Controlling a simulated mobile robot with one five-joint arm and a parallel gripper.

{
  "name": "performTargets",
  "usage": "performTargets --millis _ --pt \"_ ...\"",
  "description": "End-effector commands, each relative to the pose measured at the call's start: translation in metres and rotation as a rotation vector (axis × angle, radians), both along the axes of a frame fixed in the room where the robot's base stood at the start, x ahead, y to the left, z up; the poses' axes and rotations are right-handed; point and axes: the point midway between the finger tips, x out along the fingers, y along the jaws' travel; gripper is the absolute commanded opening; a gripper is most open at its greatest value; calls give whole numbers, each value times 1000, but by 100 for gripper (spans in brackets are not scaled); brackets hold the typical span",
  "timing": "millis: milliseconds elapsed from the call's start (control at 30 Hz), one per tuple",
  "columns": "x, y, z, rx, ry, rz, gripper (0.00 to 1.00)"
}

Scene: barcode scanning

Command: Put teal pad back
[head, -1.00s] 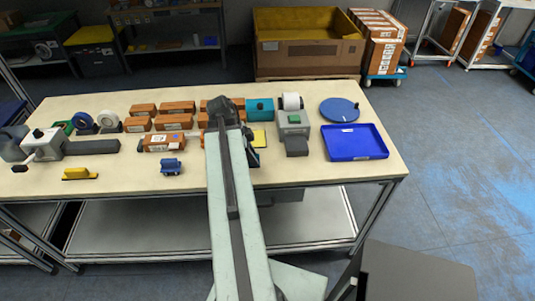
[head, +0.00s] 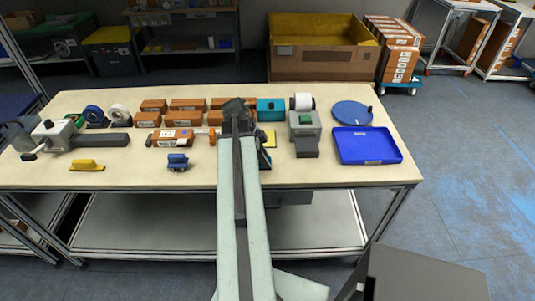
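A teal box-like thing with a dark spot on its front (head: 270,111) stands at the back of the table, just right of my arm's end. I cannot tell if it is the teal pad; no flat teal pad shows clearly. A yellow pad (head: 270,139) lies in front of it. A dark blue-teal piece (head: 264,158) shows partly beside my arm, the rest hidden. My arm reaches over the table from the front, its dark wrist near the brown boxes. My gripper's fingers are hidden behind the arm, so its opening and any held thing do not show.
Several brown boxes (head: 182,118) stand left of my arm. A grey label printer (head: 304,127), a blue tray (head: 367,146) and a round blue disc (head: 352,113) are at the right. A blue stamp-like thing (head: 177,161) and a yellow block (head: 87,166) lie near the front edge. The front left has bare table.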

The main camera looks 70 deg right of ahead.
Motion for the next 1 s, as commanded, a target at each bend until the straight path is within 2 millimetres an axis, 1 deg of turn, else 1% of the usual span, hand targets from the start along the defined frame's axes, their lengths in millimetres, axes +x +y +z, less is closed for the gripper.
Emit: performTargets --millis 333,467,567,667,900,1000 --pt "0 0 1 1 -1 -1 43" --pt "0 0 7 1 -1 -1 43" --pt "4 1 19 0 -1 0 43" --pt "10 4 38 0 -1 0 43" --pt "29 11 93 0 -1 0 43" --pt "37 14 109 1 0 0 43"
